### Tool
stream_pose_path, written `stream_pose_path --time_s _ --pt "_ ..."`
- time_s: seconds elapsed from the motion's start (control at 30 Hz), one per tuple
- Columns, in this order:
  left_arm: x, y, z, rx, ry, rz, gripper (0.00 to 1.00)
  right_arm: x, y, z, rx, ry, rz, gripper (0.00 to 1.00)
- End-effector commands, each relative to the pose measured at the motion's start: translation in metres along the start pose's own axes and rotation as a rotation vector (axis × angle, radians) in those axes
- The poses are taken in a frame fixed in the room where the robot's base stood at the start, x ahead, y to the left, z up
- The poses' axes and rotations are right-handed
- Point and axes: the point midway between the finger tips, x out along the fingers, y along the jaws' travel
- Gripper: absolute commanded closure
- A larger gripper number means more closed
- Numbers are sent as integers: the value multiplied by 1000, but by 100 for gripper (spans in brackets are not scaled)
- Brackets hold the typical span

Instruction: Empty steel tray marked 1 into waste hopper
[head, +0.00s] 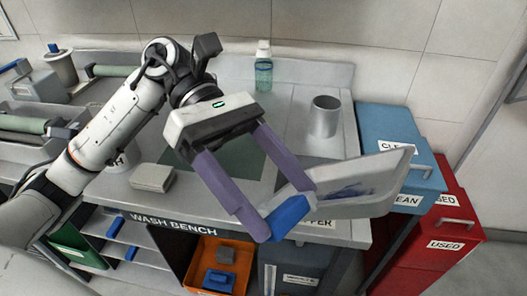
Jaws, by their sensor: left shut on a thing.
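My left gripper (288,213) has purple fingers and is shut on the blue handle of a pale grey tray (372,178). The tray is held in the air over the bench's front right edge, with its broad pan reaching right. The pan looks tilted, and dark bluish stuff lies inside it. I see no number on it. A sign ending in "PPER" (318,223) shows on the bench front, partly hidden by the tray. A dark grey bin (290,255) stands below it; its mouth is not clear to see. My right gripper is not in view.
A blue bin marked clean (385,120) and a red bin marked used (450,262) stand right of the wash bench (140,218). A steel cup (324,118) and a bottle (263,72) stand on the bench. An orange crate (190,275) sits below.

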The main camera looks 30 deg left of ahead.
Motion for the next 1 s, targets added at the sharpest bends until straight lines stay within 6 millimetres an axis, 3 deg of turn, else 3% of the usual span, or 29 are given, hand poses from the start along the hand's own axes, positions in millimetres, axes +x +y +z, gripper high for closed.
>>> stream_pose_path --time_s 0.3,0.6,1.0 --pt "29 -4 -2 33 200 62 51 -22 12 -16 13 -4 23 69" --pt "59 -1 -23 60 382 123 51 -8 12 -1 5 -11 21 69" --pt "89 4 -48 90 600 193 51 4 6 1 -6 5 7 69"
